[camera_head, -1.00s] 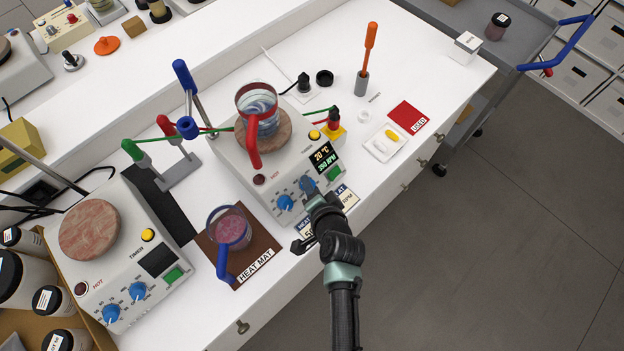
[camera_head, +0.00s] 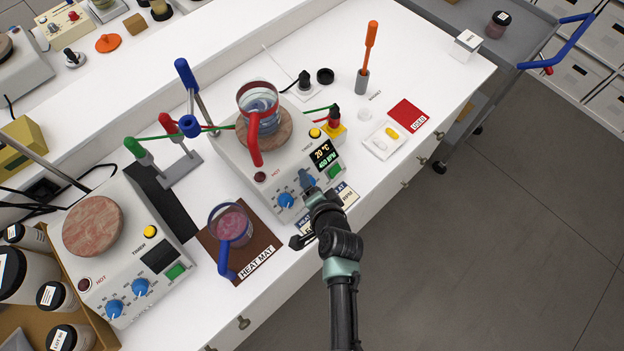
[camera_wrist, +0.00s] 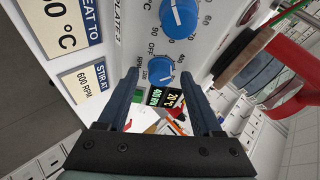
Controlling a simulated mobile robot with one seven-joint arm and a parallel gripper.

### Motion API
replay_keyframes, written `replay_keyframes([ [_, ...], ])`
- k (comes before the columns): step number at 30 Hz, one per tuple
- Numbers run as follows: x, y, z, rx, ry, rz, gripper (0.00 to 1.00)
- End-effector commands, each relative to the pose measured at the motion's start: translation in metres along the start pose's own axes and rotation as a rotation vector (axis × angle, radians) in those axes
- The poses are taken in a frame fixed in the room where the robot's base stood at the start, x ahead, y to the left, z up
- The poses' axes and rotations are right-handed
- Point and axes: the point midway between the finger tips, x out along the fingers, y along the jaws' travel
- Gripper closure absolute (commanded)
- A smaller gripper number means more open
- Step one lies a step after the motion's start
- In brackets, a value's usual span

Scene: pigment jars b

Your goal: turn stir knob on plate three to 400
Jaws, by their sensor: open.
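Plate three (camera_head: 225,150) is the white hotplate in the middle of the bench, and its "PLATE 3" lettering shows in the wrist view. Its blue stir knob (camera_wrist: 161,69) has a ring marked OFF and numbers. The display (camera_head: 324,154) reads 20 °C and 400 RPM. My gripper (camera_head: 307,182) is at the plate's front panel, mostly covering the stir knob in the head view. In the wrist view its open fingers stand on either side of the stir knob; I cannot tell whether they touch it. The blue heat knob (camera_head: 285,200) is to the left.
A red-handled beaker (camera_head: 258,103) stands on plate three. Another beaker (camera_head: 231,226) stands on the heat mat (camera_head: 262,252). A card (camera_wrist: 85,84) reads stir at 600 RPM. A second hotplate (camera_head: 135,240) is at left. A green-cabled stand (camera_head: 187,165) is behind.

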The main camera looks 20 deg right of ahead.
Motion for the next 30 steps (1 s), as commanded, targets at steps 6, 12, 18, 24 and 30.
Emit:
replay_keyframes([
  [6,-0.005,0.0,0.0,0.0,0.001,0.0,0.33],
  [12,-0.028,0.001,0.0,0.0,0.001,0.001,0.33],
  [18,-0.06,0.002,0.001,0.0,0.001,0.001,0.33],
  [24,-0.092,0.002,0.001,0.001,0.0,0.001,0.33],
  [30,-0.117,0.001,0.001,0.001,0.0,0.0,0.33],
])
